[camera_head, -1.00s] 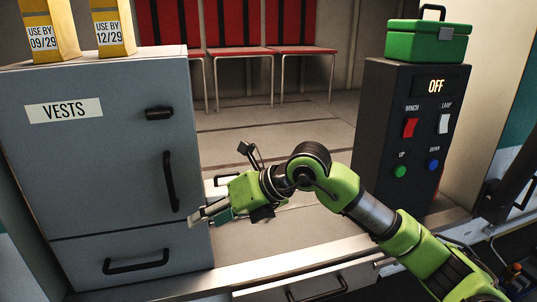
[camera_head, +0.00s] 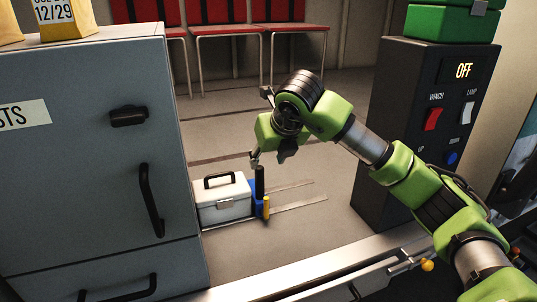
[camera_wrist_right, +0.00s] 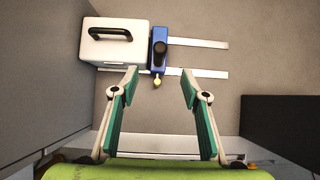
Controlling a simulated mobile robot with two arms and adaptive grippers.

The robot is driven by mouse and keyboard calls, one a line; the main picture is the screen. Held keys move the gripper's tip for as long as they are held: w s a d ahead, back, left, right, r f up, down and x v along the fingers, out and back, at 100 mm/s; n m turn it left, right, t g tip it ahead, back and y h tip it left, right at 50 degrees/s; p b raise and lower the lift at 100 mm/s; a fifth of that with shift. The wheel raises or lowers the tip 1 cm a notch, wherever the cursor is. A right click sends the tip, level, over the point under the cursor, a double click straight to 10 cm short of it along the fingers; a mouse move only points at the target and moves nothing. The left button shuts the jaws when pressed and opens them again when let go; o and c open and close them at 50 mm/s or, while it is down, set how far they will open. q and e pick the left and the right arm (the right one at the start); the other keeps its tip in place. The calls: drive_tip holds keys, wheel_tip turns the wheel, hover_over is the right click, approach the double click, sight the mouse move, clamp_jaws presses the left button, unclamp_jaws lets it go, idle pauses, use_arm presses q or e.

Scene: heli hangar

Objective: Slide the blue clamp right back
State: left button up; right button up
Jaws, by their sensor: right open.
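The blue clamp (camera_head: 259,204) stands on two pale rails on the floor, right up against a white case (camera_head: 225,205). It has a black handle on top and a yellow lever at its front. In the right wrist view the clamp (camera_wrist_right: 156,62) shows at the right side of the white case (camera_wrist_right: 101,52), ahead of my fingers. My right gripper (camera_head: 268,156) is above the clamp, pointing down. In its wrist view the gripper (camera_wrist_right: 159,76) is open and empty, fingers wide apart. I see no contact with the clamp. My left gripper is out of view.
The rails (camera_head: 300,204) run free to the right of the clamp. A grey cabinet (camera_head: 80,180) stands close on the left. A black control box (camera_head: 405,140) with switches stands on the right. Red chairs (camera_head: 230,50) are at the back.

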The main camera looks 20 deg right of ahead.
sight(261, 172)
drive_tip(key=b+x, duration=0.1)
drive_tip(key=x, duration=0.5)
drive_tip(key=shift+w, duration=0.15)
drive_tip(key=b+x, duration=0.2)
drive_tip(key=x, duration=0.2)
drive_tip(key=shift+f+b, duration=0.15)
drive_tip(key=shift+b, duration=0.15)
drive_tip(key=shift+w+a+f, duration=0.1)
drive_tip(key=shift+w+f, duration=0.15)
drive_tip(key=shift+w+f+b, duration=0.35)
drive_tip(key=shift+f+b, duration=0.05)
drive_tip(key=shift+b, duration=0.1)
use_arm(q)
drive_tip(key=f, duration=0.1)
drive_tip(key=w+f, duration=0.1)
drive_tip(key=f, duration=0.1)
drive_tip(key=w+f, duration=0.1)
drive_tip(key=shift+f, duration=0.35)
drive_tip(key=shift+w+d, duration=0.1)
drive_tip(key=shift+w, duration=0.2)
use_arm(e)
clamp_jaws()
